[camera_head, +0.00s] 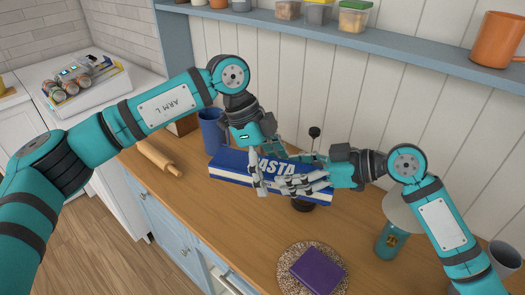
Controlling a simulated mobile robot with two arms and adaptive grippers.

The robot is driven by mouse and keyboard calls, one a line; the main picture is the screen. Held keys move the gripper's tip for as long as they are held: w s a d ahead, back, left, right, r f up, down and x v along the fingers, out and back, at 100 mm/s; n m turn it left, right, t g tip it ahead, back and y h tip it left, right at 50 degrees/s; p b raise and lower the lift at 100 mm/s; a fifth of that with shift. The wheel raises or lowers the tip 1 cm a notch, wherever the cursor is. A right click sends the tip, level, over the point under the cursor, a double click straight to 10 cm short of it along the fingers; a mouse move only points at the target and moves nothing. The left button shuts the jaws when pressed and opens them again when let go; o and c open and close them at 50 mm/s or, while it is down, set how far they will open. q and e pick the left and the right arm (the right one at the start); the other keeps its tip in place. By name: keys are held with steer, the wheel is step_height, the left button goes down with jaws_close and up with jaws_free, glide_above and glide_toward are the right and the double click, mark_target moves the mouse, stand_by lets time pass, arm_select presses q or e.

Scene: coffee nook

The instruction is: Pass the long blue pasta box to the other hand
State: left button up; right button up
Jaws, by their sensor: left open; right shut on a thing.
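The long blue pasta box (232,166) with white lettering and a white lower band is held above the wooden counter, its long side facing me. My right gripper (285,184) reaches in from the right and is shut on the right part of the box, covering some of its front. My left gripper (262,172) points down at the middle of the box from above. Its fingers are open and close to the box; I cannot tell whether they touch it. The right end of the box is partly hidden behind my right gripper.
A blue mug (211,132) stands behind the box, and a rolling pin (158,158) lies at left. A purple item (318,269) sits on a speckled round mat (284,262) in front. A teal container (391,241) stands at right. A blue shelf (400,54) runs above.

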arm_select(q)
steer(key=shift+d+f, duration=0.2)
steer(key=shift+f, duration=0.25)
arm_select(e)
steer(key=shift+r, duration=0.1)
